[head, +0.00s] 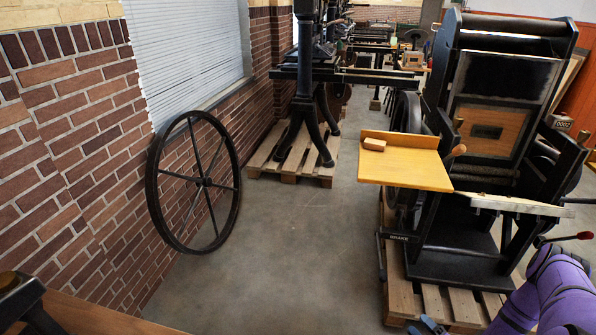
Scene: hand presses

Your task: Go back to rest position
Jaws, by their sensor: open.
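My purple arm (553,290) shows at the lower right, bent, with its lower part running out of the bottom edge. Small blue and dark pieces at the bottom edge look like the tips of my gripper (428,327); the rest of it is cut off below the frame. The gripper is open, and nothing shows between the tips. The tips appear in front of the wooden pallet under the near press.
A black hand press (490,130) stands on a pallet (465,305) at the right. A large spoked wheel (205,182) leans at the brick wall. The central floor (300,240) is clear.

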